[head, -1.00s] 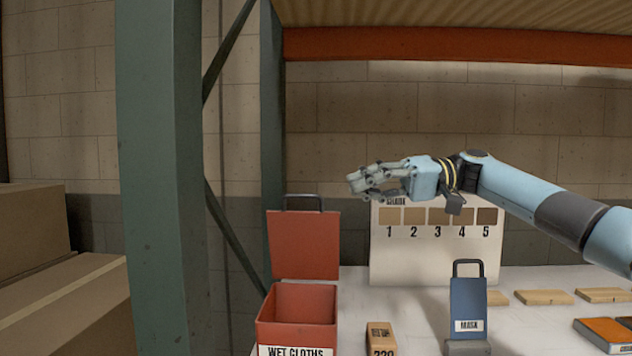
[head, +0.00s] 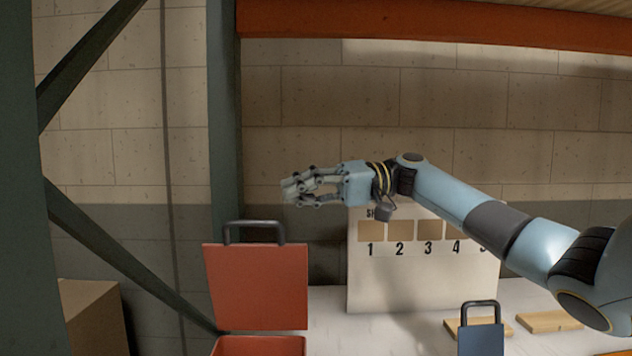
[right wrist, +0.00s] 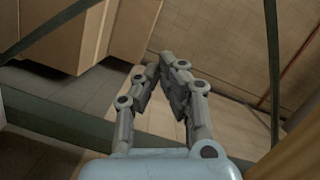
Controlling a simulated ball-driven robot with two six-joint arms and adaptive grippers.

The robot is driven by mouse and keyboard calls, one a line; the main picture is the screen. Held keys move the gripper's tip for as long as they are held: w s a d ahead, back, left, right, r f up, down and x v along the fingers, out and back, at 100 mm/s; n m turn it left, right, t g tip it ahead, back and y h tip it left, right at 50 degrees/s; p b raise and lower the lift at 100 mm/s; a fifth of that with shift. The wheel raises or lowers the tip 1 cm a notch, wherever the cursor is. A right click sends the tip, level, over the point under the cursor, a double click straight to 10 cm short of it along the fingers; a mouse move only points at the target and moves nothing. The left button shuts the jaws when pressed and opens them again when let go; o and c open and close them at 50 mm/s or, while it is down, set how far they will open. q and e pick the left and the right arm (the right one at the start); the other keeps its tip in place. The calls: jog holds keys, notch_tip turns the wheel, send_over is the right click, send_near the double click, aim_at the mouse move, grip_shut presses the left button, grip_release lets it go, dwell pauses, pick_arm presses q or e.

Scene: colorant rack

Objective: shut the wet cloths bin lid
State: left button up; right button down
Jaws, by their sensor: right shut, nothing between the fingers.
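The red wet cloths bin (head: 258,346) shows only its top edge at the bottom of the head view. Its red lid (head: 256,287) stands upright and open, with a dark handle (head: 254,230) on its upper edge. My right gripper (head: 290,191) is shut and empty. In the head view it appears above and to the right of the lid handle, apart from it. The gripper's fingers also show in the right wrist view (right wrist: 167,68), with neither bin nor lid visible there. My left gripper is not in view.
A numbered shade board (head: 420,280) stands behind my right arm. A blue handled object (head: 481,340) and wooden blocks (head: 549,321) are at the right. A green rack post (head: 224,150) rises behind the lid. Cardboard boxes (head: 95,315) are at the left.

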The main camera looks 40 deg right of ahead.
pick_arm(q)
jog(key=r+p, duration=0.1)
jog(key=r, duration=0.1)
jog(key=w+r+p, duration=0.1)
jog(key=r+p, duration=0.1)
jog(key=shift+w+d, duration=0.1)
pick_arm(e)
jog(key=s+a+f, duration=0.1)
jog(key=a+f, duration=0.1)
jog(key=a, duration=0.4)
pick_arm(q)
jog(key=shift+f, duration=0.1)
pick_arm(e)
jog(key=shift+s+f, duration=0.1)
